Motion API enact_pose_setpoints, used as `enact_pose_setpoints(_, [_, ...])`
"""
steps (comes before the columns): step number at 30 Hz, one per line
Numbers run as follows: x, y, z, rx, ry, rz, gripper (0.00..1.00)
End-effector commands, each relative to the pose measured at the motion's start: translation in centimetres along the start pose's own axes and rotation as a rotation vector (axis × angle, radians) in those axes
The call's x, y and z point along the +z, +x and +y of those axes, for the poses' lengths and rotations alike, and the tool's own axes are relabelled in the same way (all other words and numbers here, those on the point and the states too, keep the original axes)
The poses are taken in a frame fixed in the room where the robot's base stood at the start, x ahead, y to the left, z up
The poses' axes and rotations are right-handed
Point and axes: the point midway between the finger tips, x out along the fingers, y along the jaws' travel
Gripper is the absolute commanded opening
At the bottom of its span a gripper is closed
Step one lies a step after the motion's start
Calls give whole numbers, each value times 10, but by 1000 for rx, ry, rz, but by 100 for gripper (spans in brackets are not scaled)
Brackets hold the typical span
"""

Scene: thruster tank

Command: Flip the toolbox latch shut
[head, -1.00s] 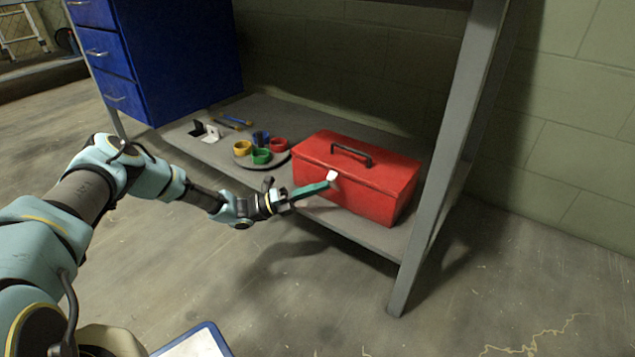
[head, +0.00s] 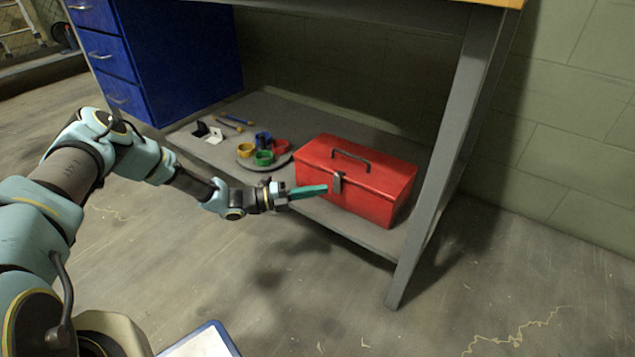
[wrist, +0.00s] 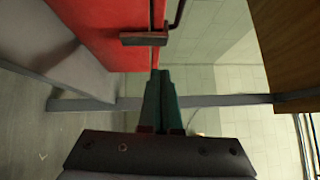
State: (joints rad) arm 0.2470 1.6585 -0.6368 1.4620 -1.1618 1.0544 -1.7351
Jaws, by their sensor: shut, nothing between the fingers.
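The red toolbox (head: 355,180) sits on the low grey shelf with its lid down and a dark handle on top. In the wrist view the latch (wrist: 145,39) shows as a short grey bar over the seam. My gripper (head: 325,188) is shut and empty, its teal fingers just in front and to the left of the latch. In the wrist view the fingertips (wrist: 161,72) are together near the latch. I cannot tell whether they touch the box.
A round tray (head: 282,159) with several coloured cups stands left of the toolbox. Small tools and cards lie farther left on the shelf (head: 370,239). A grey bench leg (head: 440,160) rises at the right. Blue drawers (head: 180,60) stand at the back left. The floor in front is open.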

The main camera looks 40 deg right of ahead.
Motion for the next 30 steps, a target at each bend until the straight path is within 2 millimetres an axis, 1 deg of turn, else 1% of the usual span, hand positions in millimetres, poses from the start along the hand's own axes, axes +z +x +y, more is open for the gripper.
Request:
enact_pose_setpoints(1, [-8, -3, -6, 0, -5, 0, 0])
enact_pose_setpoints(3, [-5, -22, -4, 2, 1, -2, 0])
enact_pose_setpoints(9, [-5, -66, -7, 2, 1, -1, 0])
enact_pose_setpoints(12, [-5, -82, -8, 1, 1, -1, 0])
enact_pose_setpoints(15, [-5, -93, -8, 1, 1, 1, 0])
enact_pose_setpoints(18, [-5, -99, -8, 1, 0, 1, 0])
enact_pose_setpoints(21, [-6, -102, -8, 0, 0, 1, 0])
enact_pose_setpoints(30, [-6, -102, -8, 0, 0, 2, 0])
